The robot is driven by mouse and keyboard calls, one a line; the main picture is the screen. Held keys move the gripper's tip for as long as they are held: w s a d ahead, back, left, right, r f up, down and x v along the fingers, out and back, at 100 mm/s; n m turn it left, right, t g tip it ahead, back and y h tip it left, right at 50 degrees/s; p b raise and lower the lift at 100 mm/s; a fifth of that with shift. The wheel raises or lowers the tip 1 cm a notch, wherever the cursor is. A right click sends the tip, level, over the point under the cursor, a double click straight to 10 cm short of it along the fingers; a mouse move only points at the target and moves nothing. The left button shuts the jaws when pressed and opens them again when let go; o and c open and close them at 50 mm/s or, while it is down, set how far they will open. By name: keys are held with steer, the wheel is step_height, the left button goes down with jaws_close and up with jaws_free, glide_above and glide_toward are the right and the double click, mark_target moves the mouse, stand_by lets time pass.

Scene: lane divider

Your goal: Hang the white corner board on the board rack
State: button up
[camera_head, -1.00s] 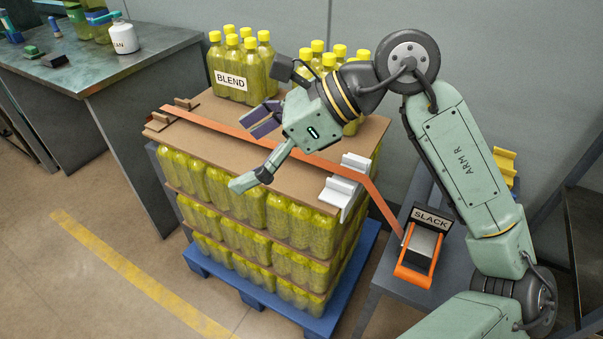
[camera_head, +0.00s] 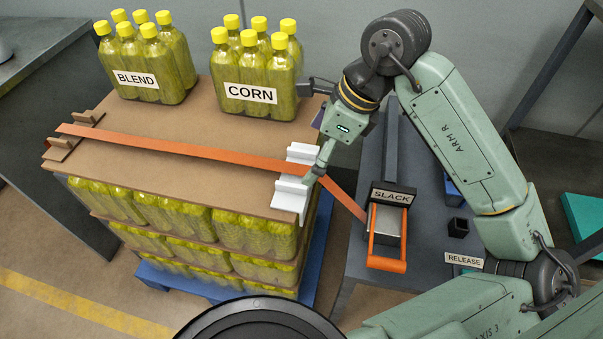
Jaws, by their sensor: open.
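The white corner board (camera_head: 288,198) sits on the right edge of the stack's cardboard top sheet (camera_head: 190,125), folded over that edge. An orange strap (camera_head: 190,149) runs across the sheet and over the board, then down to the ratchet. My gripper (camera_head: 318,150) is open at the board's right side. One green fingertip is close above the board's right part; I cannot tell if it touches. The other finger is mostly hidden behind the gripper body. I cannot make out the board rack in the present view.
An orange-handled ratchet (camera_head: 387,240) labelled SLACK sits on a grey bench (camera_head: 345,285), right of the stack. A RELEASE label (camera_head: 464,260) is farther right. Yellow-capped bottles marked BLEND (camera_head: 150,60) and CORN (camera_head: 255,75) stand at the sheet's back. Brown corner pieces (camera_head: 68,143) sit at its left edge.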

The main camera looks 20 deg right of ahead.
mark_target(298, 174)
steer(key=p+x, duration=0.1)
steer(key=x, duration=0.4)
steer(key=shift+w+p, duration=0.25)
steer(key=shift+p, duration=0.15)
steer(key=shift+c, duration=0.2)
steer(key=c, duration=1.1)
